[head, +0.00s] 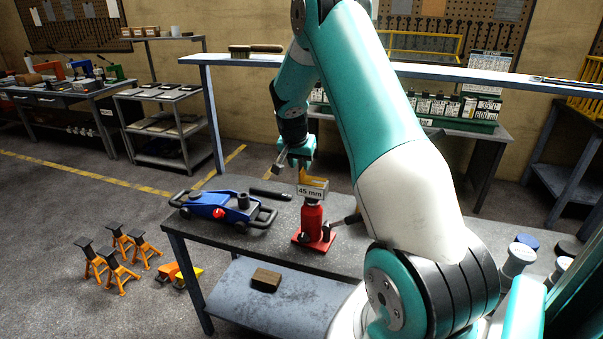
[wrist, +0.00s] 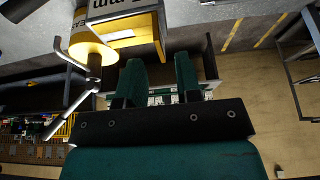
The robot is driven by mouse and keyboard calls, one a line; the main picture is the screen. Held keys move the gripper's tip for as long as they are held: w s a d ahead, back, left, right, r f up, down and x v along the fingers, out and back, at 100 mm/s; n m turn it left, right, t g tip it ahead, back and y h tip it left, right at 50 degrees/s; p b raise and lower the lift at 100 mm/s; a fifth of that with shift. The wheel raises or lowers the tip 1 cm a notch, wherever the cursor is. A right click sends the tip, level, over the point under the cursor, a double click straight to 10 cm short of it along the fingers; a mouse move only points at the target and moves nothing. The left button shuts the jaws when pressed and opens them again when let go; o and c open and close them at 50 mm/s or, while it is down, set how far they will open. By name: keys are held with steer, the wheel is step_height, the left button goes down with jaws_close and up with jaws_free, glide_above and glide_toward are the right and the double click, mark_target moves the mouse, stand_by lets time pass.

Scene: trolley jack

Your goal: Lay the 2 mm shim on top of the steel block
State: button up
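My gripper (head: 290,158) is above the back of the bench, behind the red bottle jack (head: 313,222). In the wrist view the label (wrist: 108,8) is upside down at the upper left, beside a yellow round part (wrist: 92,50). I cannot make out the 2 mm shim or the steel block in either view; my arm hides part of the bench.
A blue trolley jack (head: 220,207) and a dark bar (head: 270,194) lie on the bench (head: 270,247). A brown block (head: 266,279) sits on the lower shelf (head: 245,302). A raised shelf (head: 430,71) holds a brush (head: 256,48). Orange stands (head: 94,264) are on the floor.

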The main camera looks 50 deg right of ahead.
steer(key=b+v, duration=0.2)
steer(key=v, duration=0.6)
steer(key=s+a+r+n+y, duration=0.1)
steer(key=s+a+r+n, duration=0.15)
steer(key=a, duration=0.55)
steer(key=s+a+r+n+t+y, duration=0.15)
steer(key=a+n, duration=0.25)
steer(key=a, duration=0.5)
steer(key=s+a+r+n+y, duration=0.1)
steer(key=a+n+y, duration=0.15)
steer(key=a, duration=0.55)
steer(key=s+a+r+n+g+y, duration=0.1)
steer(key=s+a+n+g+y, duration=0.2)
steer(key=s+a+n, duration=0.8)
steer(key=s+a, duration=0.5)
steer(key=s, duration=0.4)
steer(key=shift+s+a+n, duration=0.4)
step_height(320, 180, down, 2)
steer(key=shift+f+b, duration=0.1)
steer(key=shift+b, duration=0.8)
